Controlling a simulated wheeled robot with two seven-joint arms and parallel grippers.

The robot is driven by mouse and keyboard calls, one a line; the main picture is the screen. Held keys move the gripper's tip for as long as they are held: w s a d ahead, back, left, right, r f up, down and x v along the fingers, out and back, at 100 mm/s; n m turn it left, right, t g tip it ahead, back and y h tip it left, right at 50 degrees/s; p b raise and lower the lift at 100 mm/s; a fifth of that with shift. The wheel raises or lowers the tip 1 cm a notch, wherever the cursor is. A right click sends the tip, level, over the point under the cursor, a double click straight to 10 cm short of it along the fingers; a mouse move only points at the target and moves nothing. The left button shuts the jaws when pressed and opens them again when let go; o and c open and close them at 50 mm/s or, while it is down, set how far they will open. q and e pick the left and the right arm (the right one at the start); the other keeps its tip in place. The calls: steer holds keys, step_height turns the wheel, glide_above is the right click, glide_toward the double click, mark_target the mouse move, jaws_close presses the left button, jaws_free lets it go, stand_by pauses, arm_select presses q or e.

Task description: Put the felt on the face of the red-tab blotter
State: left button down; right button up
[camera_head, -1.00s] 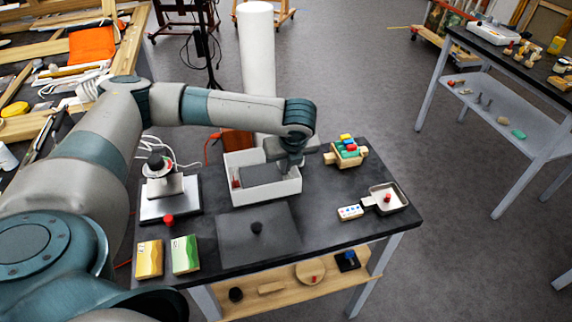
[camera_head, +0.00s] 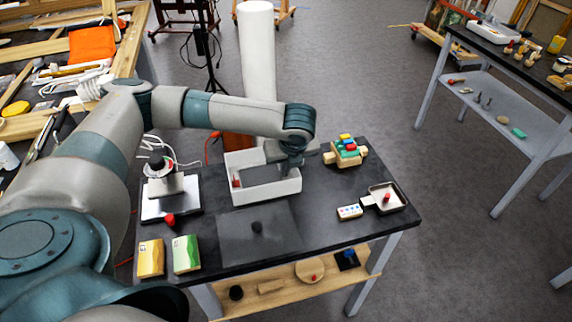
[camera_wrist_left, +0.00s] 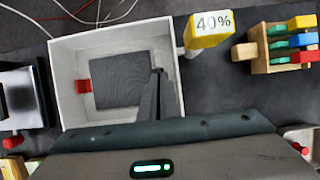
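A dark grey felt sheet (camera_wrist_left: 121,79) lies flat inside the white open box (camera_wrist_left: 59,88) in the left wrist view. In the head view the felt (camera_head: 260,175) shows as a dark area low between the box walls (camera_head: 265,192). A red tab (camera_wrist_left: 84,86) sticks out at the felt's left edge; the blotter's face is hidden. My left gripper (camera_wrist_left: 157,78) reaches down inside the box's right part, its dark fingers close together at the felt's right edge. In the head view the left gripper (camera_head: 291,163) is partly hidden. My right gripper is not in view.
A yellow 40% block (camera_wrist_left: 209,30) stands beside the box. A toy with coloured blocks (camera_head: 346,152) and a small tray (camera_head: 402,192) are to the right. A press-like device (camera_head: 170,190) stands left.

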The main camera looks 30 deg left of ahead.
arm_select(q)
steer(key=c, duration=1.9)
jaws_free()
steer(key=shift+c, duration=0.2)
steer(key=shift+s, duration=0.1)
